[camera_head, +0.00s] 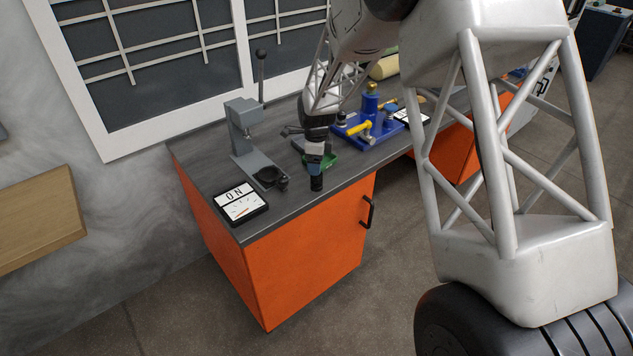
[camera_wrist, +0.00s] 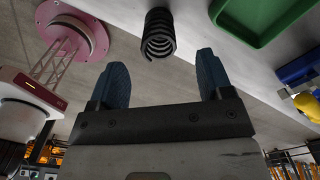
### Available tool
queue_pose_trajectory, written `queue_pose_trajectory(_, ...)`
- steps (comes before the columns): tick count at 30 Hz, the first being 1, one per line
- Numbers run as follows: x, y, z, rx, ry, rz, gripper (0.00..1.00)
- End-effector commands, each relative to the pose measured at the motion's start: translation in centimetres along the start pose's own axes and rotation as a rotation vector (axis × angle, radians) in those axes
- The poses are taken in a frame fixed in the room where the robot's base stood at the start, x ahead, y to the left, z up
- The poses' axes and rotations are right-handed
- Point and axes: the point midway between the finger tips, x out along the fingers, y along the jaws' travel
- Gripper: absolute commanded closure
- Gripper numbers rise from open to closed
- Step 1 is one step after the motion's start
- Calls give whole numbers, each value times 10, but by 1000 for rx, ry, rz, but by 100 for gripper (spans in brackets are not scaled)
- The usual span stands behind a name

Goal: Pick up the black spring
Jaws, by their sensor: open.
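The black spring (camera_wrist: 158,35) shows its coils in the wrist view, at the top centre, just beyond the fingertips and between their lines. My gripper (camera_wrist: 160,62) is open and empty, with its two blue fingers apart and clear space between them. In the head view my gripper (camera_head: 315,163) is low over the workbench near its front edge. A small dark cylinder just below it there appears to be the spring (camera_head: 317,183); its coils are too small to make out. I cannot tell the exact gap between spring and fingers.
A green tray (camera_wrist: 262,18) lies right of the spring in the wrist view. The front edge is close.

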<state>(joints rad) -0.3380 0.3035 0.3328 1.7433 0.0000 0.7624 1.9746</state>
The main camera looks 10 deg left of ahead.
Motion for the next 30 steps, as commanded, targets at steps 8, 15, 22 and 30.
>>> queue_pose_trajectory(8, 0, 0, 0, -1, 0, 0, 27)
queue_pose_trajectory(15, 17, 0, 0, -1, 1, 1, 27)
queue_pose_trajectory(22, 26, 0, 0, -2, 0, -1, 27)
queue_pose_trajectory(30, 26, 0, 0, -2, 0, 0, 27)
